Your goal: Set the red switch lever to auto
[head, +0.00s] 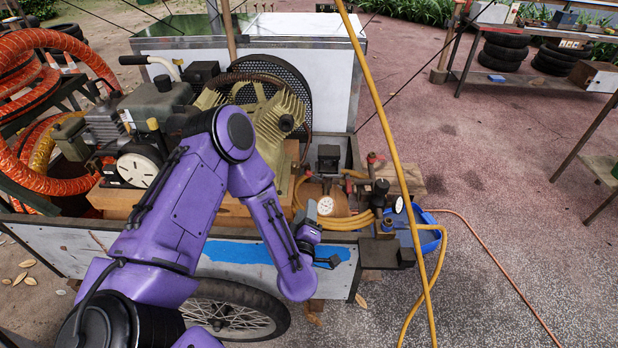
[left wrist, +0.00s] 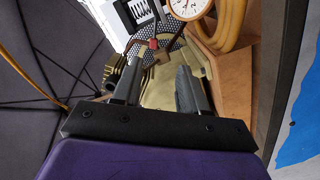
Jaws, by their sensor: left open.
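In the left wrist view a small red piece (left wrist: 153,44) shows just beyond my left fingertips, on a brown bracket-like part. It may be the switch lever; its setting is too small to read. My left gripper (left wrist: 159,70) is open, with a finger on either side of the view and nothing clearly held between them. In the head view the left gripper (head: 318,238) is at the near side of the cart, close to the round gauge (head: 326,205). A dark box (head: 328,157) stands behind the gauge. My right gripper is out of view.
The compressor (head: 270,115) fills the cart's middle. Coiled yellow hose (head: 345,222) lies by the gauge, and a yellow hose (head: 395,140) crosses the view in front. Red fittings (head: 373,160), a blue tray (head: 428,240) and a dark block (head: 385,252) are to the right.

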